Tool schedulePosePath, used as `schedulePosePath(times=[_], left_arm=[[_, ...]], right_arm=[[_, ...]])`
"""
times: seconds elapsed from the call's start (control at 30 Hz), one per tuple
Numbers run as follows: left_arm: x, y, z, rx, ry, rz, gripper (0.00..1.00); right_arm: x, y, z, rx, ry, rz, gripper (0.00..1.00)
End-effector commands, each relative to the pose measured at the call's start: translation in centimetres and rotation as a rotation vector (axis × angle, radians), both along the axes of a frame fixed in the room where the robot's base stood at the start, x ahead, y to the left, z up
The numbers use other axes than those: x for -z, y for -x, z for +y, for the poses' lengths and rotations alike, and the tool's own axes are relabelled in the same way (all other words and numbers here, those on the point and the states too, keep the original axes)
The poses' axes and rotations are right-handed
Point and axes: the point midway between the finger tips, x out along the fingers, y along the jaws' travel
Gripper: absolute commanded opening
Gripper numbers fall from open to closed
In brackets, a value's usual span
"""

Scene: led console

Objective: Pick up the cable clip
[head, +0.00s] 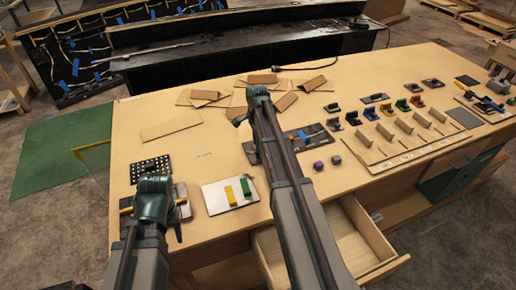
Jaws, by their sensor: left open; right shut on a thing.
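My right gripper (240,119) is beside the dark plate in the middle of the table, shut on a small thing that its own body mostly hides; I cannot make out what. My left gripper (150,207) is open, low over a dark plate (181,190) with yellow parts at the front left. I cannot tell which piece is the cable clip.
Loose cardboard pieces (205,95) lie behind my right gripper. A white card (215,197) with yellow and green blocks lies between my arms. A purple ball (318,165) is right of my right arm. A wooden drawer (375,245) stands open in front.

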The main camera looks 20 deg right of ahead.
Motion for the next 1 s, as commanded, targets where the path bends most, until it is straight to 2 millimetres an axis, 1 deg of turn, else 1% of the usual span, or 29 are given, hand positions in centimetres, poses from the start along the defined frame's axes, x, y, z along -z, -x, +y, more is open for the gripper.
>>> schedulePosePath(times=[0.17, 0.33, 0.47, 0.67, 0.7, 0.73, 1.0], left_arm=[[-0.1, 0.0, 0.0, 0.0, 0.0, 0.0, 0.45], [-0.8, 0.0, 0.0, 0.0, 0.0, 0.0, 0.45], [-2.0, 0.0, 0.0, 0.001, 0.0, 0.0, 0.45], [-4.4, 0.0, 0.0, 0.001, 0.0, 0.0, 0.45], [-3.8, 0.0, 0.0, 0.001, 0.0, 0.0, 0.45], [-3.8, 0.0, 0.0, 0.002, 0.0, 0.0, 0.45], [-4.4, 0.0, 0.0, 0.002, 0.0, 0.0, 0.45]], right_arm=[[-0.1, 0.0, 0.0, 0.0, 0.0, 0.0, 0.0], [-0.8, 0.0, 0.0, 0.0, 0.0, 0.0, 0.0], [-2.0, 0.0, 0.0, 0.0, 0.0, 0.0, 0.0], [-4.4, 0.0, 0.0, 0.0, 0.0, 0.0, 0.0], [-3.8, 1.4, 0.8, -0.002, 0.0, 0.001, 0.0], [-3.8, 2.0, 1.2, -0.002, 0.0, 0.001, 0.0], [-4.4, 7.8, 4.8, -0.003, 0.0, 0.0, 0.0]])
